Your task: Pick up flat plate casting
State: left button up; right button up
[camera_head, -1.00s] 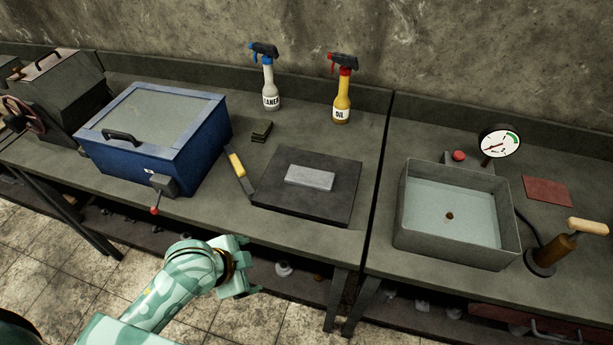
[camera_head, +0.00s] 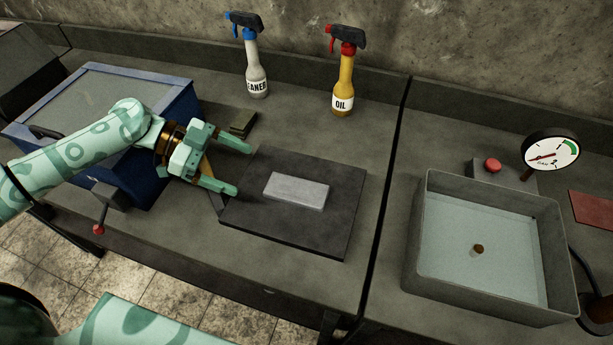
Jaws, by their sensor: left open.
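The flat plate casting (camera_head: 297,190) is a light grey rectangular block. It lies flat on a dark square slab (camera_head: 320,234) on the workbench, near the middle of the view. My left gripper (camera_head: 243,170) is open and empty, just left of the casting, with its fingers pointing right toward it. The fingertips reach the slab's left edge and are apart from the casting. My right gripper is not in view.
A blue box (camera_head: 163,190) with a glass lid stands left, partly behind my left arm. Cleaner (camera_head: 256,75) and oil (camera_head: 343,85) spray bottles stand behind. A water-filled grey tank (camera_head: 430,262) and a gauge (camera_head: 551,152) are right.

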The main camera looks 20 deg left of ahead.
aim_at(293, 188)
pick_arm(q)
jog(key=shift+s+d+f, duration=0.1)
jog(key=shift+d+f, duration=0.15)
jog(key=shift+d, duration=0.35)
jog(key=shift+s+d+f, duration=0.1)
jog(key=shift+d+f, duration=0.1)
jog(key=shift+d, duration=0.4)
jog(key=x, duration=0.3)
jog(key=shift+w, duration=0.35)
jog(key=shift+d+f, duration=0.3)
jog(key=shift+d, duration=0.3)
jog(key=x, duration=0.4)
jog(key=shift+w+r, duration=0.1)
jog(key=shift+w, duration=0.15)
jog(key=shift+d, duration=0.35)
jog(key=shift+c, duration=0.7)
jog(key=c, duration=1.3)
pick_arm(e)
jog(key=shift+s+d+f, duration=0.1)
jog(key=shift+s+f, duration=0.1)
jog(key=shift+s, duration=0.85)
